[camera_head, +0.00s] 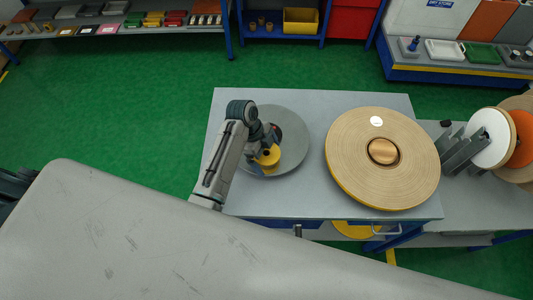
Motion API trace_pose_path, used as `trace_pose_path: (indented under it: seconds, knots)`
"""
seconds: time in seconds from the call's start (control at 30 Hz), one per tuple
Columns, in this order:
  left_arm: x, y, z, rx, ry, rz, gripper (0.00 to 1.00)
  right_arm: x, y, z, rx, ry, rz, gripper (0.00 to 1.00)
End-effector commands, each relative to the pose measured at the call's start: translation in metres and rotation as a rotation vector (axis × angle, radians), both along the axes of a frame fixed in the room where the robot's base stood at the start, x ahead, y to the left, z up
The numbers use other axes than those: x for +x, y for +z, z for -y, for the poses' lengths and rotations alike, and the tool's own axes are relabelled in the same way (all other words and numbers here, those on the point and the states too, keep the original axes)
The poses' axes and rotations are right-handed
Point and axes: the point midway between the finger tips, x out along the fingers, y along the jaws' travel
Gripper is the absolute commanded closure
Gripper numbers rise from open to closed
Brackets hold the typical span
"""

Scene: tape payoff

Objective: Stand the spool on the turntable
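The turntable (297,139) is a round grey disc on the left part of the grey worktable (320,102). A small yellow round piece with a dark hole in its top, seemingly the spool (269,160), is upright at the disc's front left. I cannot tell whether it touches the disc. My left gripper (268,146) reaches over the disc from the left, right at the yellow piece. Its fingers are dark and partly hidden by the wrist, so their grip is unclear. My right gripper is not in view.
A large tan roll (350,150) with a yellow rim and copper-coloured centre lies flat, right of the turntable. White (488,137) and orange (522,138) discs stand in a rack further right. Shelves with bins line the back. Green floor lies between.

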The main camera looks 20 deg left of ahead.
Motion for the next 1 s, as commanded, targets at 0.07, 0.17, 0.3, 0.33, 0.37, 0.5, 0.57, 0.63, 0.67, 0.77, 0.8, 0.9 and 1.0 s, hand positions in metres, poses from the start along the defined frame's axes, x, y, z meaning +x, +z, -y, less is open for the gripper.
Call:
trace_pose_path:
  seconds: [0.07, 0.17, 0.3, 0.33, 0.37, 0.5, 0.57, 0.63, 0.67, 0.77, 0.8, 0.9, 1.0]
  knots:
    - [0.000, 0.000, 0.000, 0.000, 0.000, 0.000, 0.00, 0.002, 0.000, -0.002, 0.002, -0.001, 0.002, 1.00]
    - [0.000, 0.000, 0.000, 0.000, 0.000, 0.000, 0.00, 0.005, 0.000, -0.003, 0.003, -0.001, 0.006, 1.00]
    - [0.001, 0.006, -0.001, 0.001, 0.000, 0.003, 0.00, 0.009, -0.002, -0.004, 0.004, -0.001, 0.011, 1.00]
    - [0.002, 0.008, -0.003, 0.001, 0.001, 0.004, 0.00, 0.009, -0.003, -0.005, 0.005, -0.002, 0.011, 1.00]
    - [0.002, 0.012, -0.004, 0.001, 0.001, 0.004, 0.00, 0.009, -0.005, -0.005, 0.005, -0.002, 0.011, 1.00]
    - [0.004, 0.036, -0.016, 0.002, 0.001, 0.008, 0.00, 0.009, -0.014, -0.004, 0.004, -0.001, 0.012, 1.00]
    - [0.004, 0.049, -0.021, 0.002, 0.000, 0.008, 0.00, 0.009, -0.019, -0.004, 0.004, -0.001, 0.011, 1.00]
    - [0.005, 0.064, -0.027, 0.002, 0.000, 0.008, 0.00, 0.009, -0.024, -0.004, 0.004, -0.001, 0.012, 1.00]
    - [0.005, 0.070, -0.030, 0.003, 0.000, 0.007, 0.00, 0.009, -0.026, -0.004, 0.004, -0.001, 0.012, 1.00]
    - [0.005, 0.098, -0.038, 0.003, 0.000, 0.003, 0.00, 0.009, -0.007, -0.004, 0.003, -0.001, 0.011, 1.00]
    - [0.005, 0.103, -0.039, 0.002, -0.001, 0.002, 0.00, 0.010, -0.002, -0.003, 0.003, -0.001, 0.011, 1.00]
    - [0.005, 0.111, -0.042, 0.000, -0.001, 0.000, 0.00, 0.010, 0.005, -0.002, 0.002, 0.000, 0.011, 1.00]
    - [0.006, 0.114, -0.044, 0.000, 0.000, 0.000, 0.00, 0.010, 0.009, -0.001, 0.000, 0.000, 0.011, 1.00]
